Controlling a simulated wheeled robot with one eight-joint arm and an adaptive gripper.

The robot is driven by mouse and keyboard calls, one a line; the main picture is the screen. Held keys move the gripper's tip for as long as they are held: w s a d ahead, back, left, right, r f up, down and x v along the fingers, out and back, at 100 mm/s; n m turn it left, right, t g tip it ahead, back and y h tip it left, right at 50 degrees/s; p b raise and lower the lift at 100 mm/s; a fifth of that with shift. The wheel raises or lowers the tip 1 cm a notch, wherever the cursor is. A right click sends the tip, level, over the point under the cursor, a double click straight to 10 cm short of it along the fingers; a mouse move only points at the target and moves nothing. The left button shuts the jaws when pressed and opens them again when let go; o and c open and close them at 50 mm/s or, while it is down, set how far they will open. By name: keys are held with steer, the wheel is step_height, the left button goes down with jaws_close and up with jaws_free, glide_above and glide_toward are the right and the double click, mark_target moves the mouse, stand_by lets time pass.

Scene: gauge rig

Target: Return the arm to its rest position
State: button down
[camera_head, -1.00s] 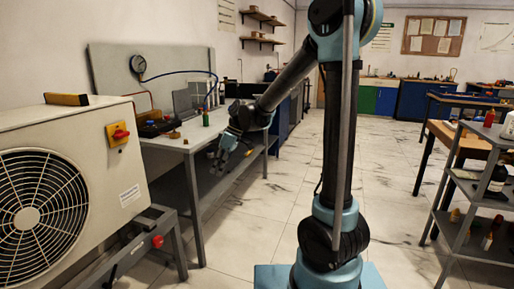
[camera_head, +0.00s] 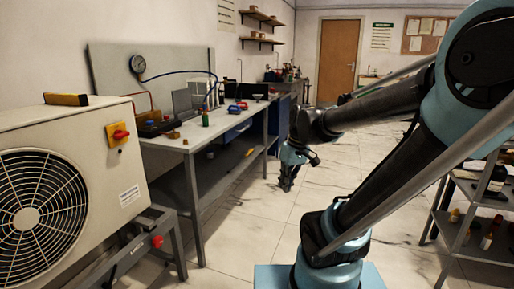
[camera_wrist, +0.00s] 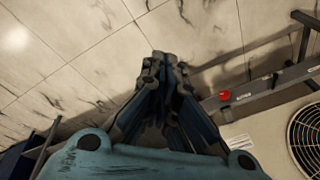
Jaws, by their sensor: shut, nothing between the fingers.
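My arm leans to the right in the head view, with its elbow high at the right edge and its forearm reaching back to the left. My gripper (camera_head: 288,184) hangs below the wrist over the open floor, to the right of the grey workbench (camera_head: 172,141). In the wrist view my gripper (camera_wrist: 163,58) points over the marble-look floor, its fingers together and nothing between them. It is apart from the bench and from the fan unit.
A beige fan unit (camera_head: 101,168) with a red switch stands at the left on a grey frame. A grey shelf cart (camera_head: 462,215) stands at the right. A gauge (camera_head: 138,64) is on the panel behind the bench. The floor (camera_head: 232,228) between them is clear.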

steer(key=s+d+f+m+t+h, duration=0.1)
steer(key=s+d+f+m+h, duration=0.1)
steer(key=s+d+f+m, duration=0.3)
steer(key=s+d+f, duration=0.1)
steer(key=s+d, duration=0.2)
steer(key=d, duration=0.1)
steer(key=shift+s, duration=0.15)
stand_by(0.6)
